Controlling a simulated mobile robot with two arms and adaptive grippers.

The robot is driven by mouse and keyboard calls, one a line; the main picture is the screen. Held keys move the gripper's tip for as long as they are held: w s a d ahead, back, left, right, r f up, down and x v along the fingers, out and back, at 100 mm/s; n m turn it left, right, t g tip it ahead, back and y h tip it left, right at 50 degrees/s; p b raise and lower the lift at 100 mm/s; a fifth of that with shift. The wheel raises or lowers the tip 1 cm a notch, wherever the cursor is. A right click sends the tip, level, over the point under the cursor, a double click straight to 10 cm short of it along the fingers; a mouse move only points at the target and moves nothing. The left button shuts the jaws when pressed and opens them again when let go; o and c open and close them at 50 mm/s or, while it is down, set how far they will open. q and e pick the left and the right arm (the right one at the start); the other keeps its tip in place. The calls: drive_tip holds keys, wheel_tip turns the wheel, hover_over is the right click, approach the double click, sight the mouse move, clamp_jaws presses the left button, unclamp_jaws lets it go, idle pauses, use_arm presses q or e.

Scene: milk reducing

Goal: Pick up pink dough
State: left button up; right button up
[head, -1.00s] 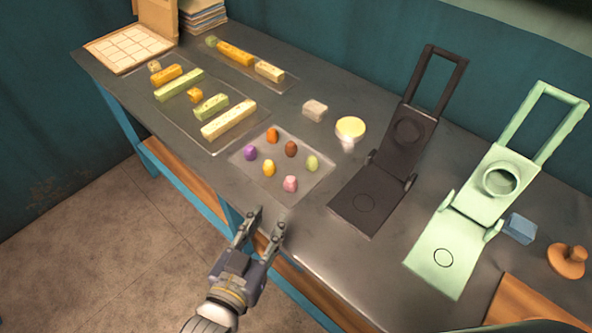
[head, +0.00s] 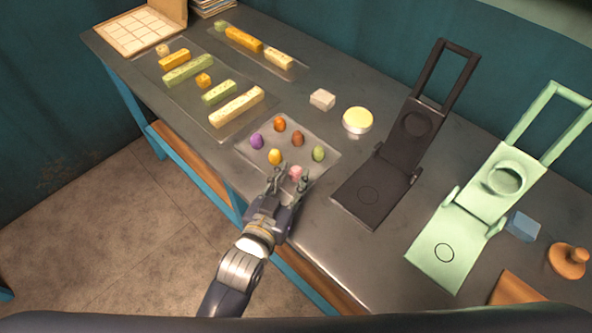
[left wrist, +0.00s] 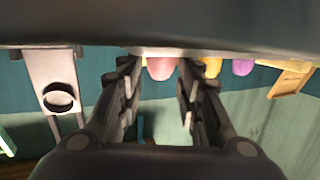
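The pink dough (head: 296,172) is a small ball on the front corner of a clear tray (head: 325,170), with several other dough balls behind it. My left gripper (head: 289,178) is at that corner, its fingers on either side of the pink dough and partly covering it. In the left wrist view the pink dough (left wrist: 160,68) shows between the tips of the two fingers (left wrist: 160,85), which stand apart. Whether the fingers touch it cannot be told. My right gripper is not in view.
Yellow (head: 275,157), brown (head: 298,139) and green (head: 318,153) dough balls lie close by. A black press (head: 360,205) and a green press (head: 440,270) stand to the right. A tray of dough bars (head: 190,100) lies to the left.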

use_arm(q)
drive_tip(key=shift+x, duration=0.9)
drive_tip(key=shift+c, duration=0.4)
drive_tip(key=c, duration=0.5)
drive_tip(key=shift+o, duration=0.2)
